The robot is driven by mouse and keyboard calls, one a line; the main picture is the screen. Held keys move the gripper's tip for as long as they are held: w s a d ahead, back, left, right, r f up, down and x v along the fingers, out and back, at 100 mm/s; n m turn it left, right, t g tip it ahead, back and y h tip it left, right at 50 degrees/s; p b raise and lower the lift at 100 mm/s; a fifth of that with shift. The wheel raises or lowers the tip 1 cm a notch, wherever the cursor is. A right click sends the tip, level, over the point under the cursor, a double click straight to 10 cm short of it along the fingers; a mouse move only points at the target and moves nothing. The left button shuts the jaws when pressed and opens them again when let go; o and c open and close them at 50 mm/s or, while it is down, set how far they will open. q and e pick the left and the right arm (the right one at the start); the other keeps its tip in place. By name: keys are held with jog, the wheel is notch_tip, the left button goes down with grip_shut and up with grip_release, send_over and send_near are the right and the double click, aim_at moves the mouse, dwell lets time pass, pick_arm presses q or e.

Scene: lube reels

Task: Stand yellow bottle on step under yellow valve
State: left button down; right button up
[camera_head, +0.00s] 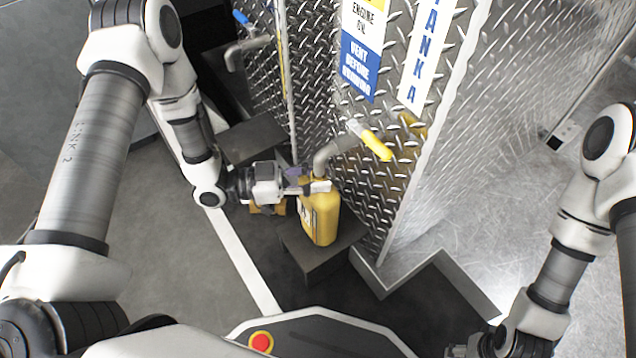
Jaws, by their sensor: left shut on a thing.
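The yellow bottle (322,222) stands about upright at the dark step (316,262) in the middle of the view. Whether its base rests fully on the step is hard to tell.
A second dark step (252,139) stands further left, under a valve with a blue handle (241,17). A small yellow-brown object (268,208) shows behind my left gripper. The diamond-plate wall (398,190) rises right behind the bottle. The grey floor at left (180,262) is clear.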

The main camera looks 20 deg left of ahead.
pick_arm(q)
jog(key=shift+d+f+b, duration=0.1)
jog(key=shift+f+b, duration=0.5)
jog(key=shift+f, duration=0.1)
jog(key=shift+f, duration=0.2)
jog(key=c, duration=0.9)
grip_release()
